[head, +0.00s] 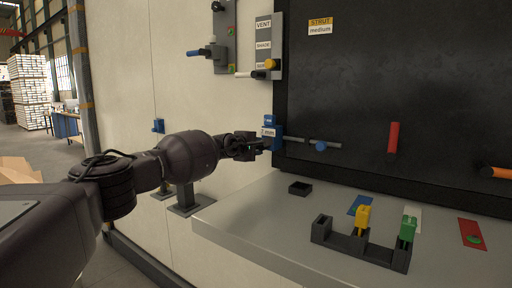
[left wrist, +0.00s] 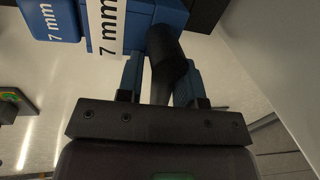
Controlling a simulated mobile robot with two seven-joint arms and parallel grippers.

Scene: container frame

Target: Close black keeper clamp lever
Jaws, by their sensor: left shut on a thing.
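My left gripper (head: 254,146) reaches in from the left to a blue block (head: 271,132) labelled "7 mm" at the left edge of the black board. In the left wrist view, the fingers of my left gripper (left wrist: 160,75) are closed around a black lever (left wrist: 170,62). The lever rises from beside the blue block (left wrist: 167,14) and its "7 mm" labels. In the head view the gripper mostly hides the lever. My right gripper is in neither view.
A grey shelf (head: 235,222) below the board carries a dark rack (head: 345,242) with yellow and green pieces and a small black tray (head: 300,188). A grey rod with a blue knob (head: 321,146) runs right of the block. A red handle (head: 393,137) is on the board.

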